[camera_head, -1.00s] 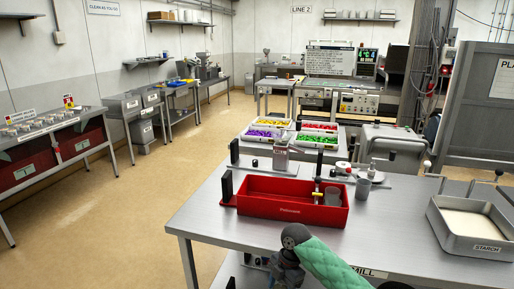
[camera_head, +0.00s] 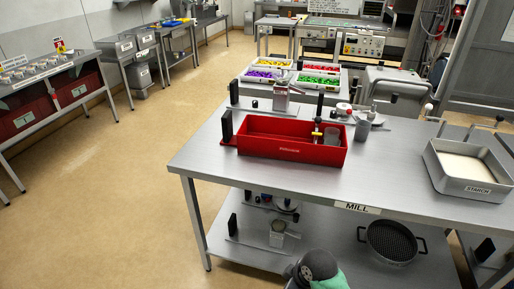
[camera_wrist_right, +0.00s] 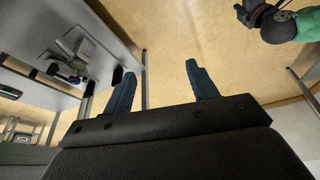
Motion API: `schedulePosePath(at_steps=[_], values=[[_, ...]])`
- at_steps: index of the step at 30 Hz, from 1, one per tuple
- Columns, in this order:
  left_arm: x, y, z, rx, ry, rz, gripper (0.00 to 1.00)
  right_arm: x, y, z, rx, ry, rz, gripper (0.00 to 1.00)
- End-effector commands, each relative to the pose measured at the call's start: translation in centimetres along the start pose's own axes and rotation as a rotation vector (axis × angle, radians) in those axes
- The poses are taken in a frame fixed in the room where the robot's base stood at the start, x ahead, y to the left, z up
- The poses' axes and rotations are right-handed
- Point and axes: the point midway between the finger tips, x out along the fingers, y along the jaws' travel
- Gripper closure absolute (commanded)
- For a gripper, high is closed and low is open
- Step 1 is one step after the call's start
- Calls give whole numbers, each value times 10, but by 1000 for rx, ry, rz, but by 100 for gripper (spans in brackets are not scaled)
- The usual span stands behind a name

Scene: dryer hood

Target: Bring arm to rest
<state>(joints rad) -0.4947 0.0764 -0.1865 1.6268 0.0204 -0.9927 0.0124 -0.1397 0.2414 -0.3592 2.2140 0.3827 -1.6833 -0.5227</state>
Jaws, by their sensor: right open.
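My right gripper (camera_wrist_right: 160,70) shows in the right wrist view. Its two dark blue fingers are apart with nothing between them, and tan floor lies behind them. In the head view, a dark rounded joint with a green sleeve (camera_head: 316,268) is part of my arm at the bottom edge, in front of the steel table; no gripper shows there. A similar dark joint and green sleeve show at the top right of the right wrist view. My left gripper is in neither view.
The steel table (camera_head: 215,158) bears a red bin (camera_head: 290,152) and a starch tray (camera_head: 470,184). Its lower shelf (camera_head: 335,262) holds a round dark sieve (camera_head: 390,242) and small tools. Open floor (camera_head: 110,215) lies left of the table.

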Motion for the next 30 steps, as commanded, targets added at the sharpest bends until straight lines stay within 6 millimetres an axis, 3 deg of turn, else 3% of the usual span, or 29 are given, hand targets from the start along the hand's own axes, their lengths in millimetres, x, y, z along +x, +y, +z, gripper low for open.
schedulePosePath(at_steps=[12,21,30], values=[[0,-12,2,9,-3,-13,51,-33,-40,95,513,-25,173,42],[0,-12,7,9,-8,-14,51,-52,-53,135,696,-43,254,42],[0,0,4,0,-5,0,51,-67,-63,160,804,-57,309,42]])
